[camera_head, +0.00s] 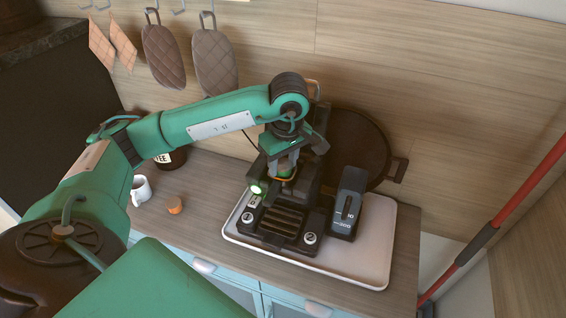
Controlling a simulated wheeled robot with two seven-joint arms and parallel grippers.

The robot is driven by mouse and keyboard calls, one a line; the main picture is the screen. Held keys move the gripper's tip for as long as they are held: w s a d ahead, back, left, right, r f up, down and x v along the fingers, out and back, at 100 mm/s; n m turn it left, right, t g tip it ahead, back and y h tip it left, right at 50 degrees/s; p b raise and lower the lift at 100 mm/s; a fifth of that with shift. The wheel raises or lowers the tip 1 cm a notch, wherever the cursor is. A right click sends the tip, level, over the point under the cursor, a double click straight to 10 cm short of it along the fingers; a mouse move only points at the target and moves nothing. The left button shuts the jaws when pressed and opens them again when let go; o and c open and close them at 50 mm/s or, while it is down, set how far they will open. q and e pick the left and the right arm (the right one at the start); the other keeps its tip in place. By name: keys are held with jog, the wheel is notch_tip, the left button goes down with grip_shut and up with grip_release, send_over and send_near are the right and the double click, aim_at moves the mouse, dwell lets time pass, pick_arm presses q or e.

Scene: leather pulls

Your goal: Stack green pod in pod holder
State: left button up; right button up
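My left gripper (284,168) points down over the black coffee machine (312,212), its arm reaching in from the left. A small green thing, likely the green pod (285,170), shows between its fingertips. An orange rim (284,179) shows just below it. The pod holder cannot be made out clearly; the gripper and machine parts crowd that spot. I cannot tell whether the fingers press on the green thing or stand apart from it. My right gripper is not in view.
The machine and a dark box (347,205) stand on a white tray (375,262). A round dark pan (358,150) leans behind. The counter front between mug and tray is clear.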

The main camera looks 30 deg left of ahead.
aim_at(283, 165)
pick_arm(q)
jog(key=o, duration=0.4)
jog(key=shift+s+d+f, duration=0.15)
jog(key=shift+f, duration=0.45)
jog(key=shift+r, duration=0.1)
jog(key=shift+r+p, duration=0.5)
jog(key=shift+p, duration=0.25)
jog(key=shift+r, duration=0.2)
notch_tip(283, 165, up, 4)
jog(key=shift+d+r+b, duration=0.1)
jog(key=shift+r+b, duration=0.1)
jog(key=shift+b, duration=0.8)
jog(key=shift+s+d+r, duration=0.1)
jog(key=shift+d+r, duration=0.1)
jog(key=shift+r, duration=1.7)
jog(key=shift+d+r, duration=0.2)
jog(key=shift+r, duration=1.7)
